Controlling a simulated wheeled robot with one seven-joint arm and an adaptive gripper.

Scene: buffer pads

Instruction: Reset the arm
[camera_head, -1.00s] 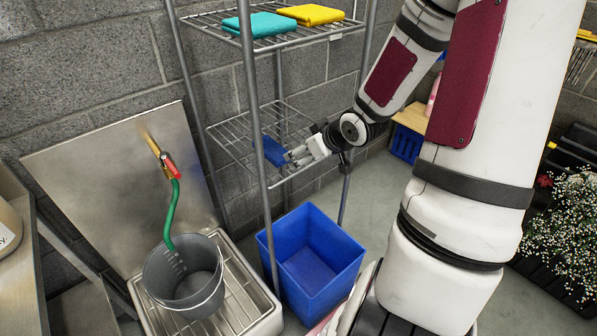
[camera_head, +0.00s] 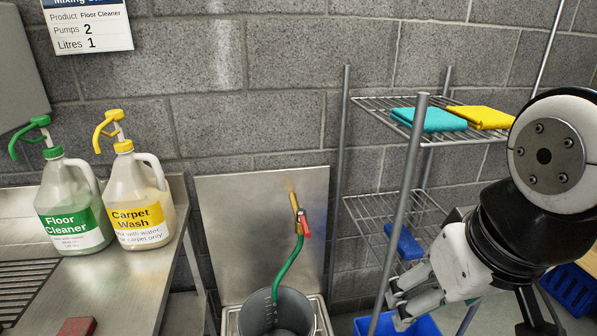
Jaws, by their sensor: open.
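My gripper (camera_head: 398,302) is at the lower right, in front of the wire rack, with its grey fingers pointing left. It is open and nothing shows between its fingers. A blue pad (camera_head: 403,243) lies on the lower wire shelf (camera_head: 365,210), above and behind the fingers in the picture, apart from them. My arm is folded close to the camera at the right edge, with a large round joint in front of the rack's right side. A red pad (camera_head: 77,327) lies on the metal counter (camera_head: 135,285), partly cut off by the bottom edge.
Teal (camera_head: 430,119) and yellow (camera_head: 482,116) folded cloths lie on the upper shelf. A blue bin (camera_head: 420,326) is below my gripper. A grey bucket (camera_head: 276,315) with a green hose stands left of the rack. Floor cleaner (camera_head: 70,205) and carpet wash (camera_head: 138,200) jugs stand on the counter.

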